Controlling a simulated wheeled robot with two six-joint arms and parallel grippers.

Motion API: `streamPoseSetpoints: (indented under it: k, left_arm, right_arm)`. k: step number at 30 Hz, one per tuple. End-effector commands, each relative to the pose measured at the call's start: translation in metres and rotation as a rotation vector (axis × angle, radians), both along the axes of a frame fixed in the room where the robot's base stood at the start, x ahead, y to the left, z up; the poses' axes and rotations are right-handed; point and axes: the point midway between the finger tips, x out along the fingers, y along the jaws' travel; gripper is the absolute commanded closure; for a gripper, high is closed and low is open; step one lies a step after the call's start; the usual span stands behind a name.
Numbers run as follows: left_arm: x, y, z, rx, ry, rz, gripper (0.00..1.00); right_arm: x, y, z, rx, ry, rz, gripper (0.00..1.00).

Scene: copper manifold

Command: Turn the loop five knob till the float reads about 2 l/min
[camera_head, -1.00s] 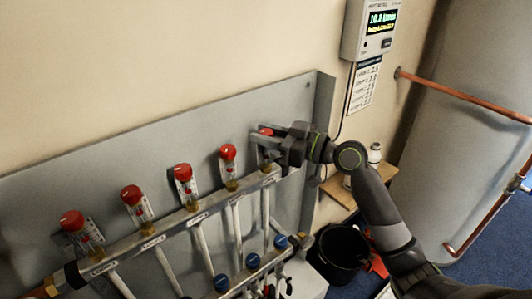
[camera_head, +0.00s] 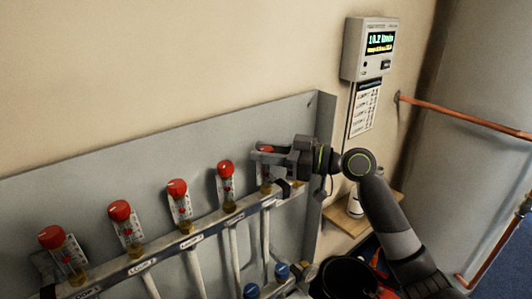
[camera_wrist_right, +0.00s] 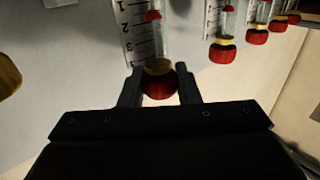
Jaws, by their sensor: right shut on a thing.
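The loop five flow meter is the rightmost on the rail; its red knob (camera_head: 266,149) is partly hidden by my right gripper (camera_head: 262,156). In the right wrist view the two fingers (camera_wrist_right: 159,88) stand on either side of the red knob (camera_wrist_right: 160,86), shut on it. Above the knob in that view, a clear tube holds a small red float (camera_wrist_right: 152,15) beside a scale (camera_wrist_right: 130,28) marked 1, 2 and 3. The float appears between the 1 and 2 marks. My left gripper is not in view.
Other flow meters with red knobs (camera_head: 225,167) stand in a row to the left on the manifold rail (camera_head: 205,235). A wall display (camera_head: 380,43) seems to read 10.2 l/min. A printed card (camera_head: 365,107) hangs below it. A wooden shelf (camera_head: 345,222) and black bucket (camera_head: 342,278) are lower right.

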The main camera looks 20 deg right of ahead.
Motion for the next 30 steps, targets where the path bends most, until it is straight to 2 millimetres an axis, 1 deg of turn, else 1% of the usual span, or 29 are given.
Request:
streamPoseSetpoints:
  k: [1, 2, 6, 20, 25, 30]
  left_arm:
    - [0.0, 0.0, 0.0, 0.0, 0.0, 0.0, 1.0]
    - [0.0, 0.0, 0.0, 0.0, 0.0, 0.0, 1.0]
    - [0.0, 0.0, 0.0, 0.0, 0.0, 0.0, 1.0]
    - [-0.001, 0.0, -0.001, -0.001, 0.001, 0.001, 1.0]
    - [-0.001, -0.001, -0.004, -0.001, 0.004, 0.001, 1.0]
    - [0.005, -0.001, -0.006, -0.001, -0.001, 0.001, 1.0]
  right_arm:
    - [0.0, 0.0, -0.001, -0.001, 0.003, 0.0, 0.93]
    - [0.0, 0.0, -0.001, -0.001, 0.003, 0.0, 0.68]
    - [0.0, 0.0, -0.001, 0.0, 0.001, 0.0, 0.5]
    - [-0.001, -0.002, -0.001, -0.001, 0.001, -0.002, 0.5]
    - [-0.009, -0.015, -0.002, -0.004, 0.001, -0.003, 0.5]
    - [-0.022, -0.036, -0.003, -0.006, 0.002, -0.004, 0.5]
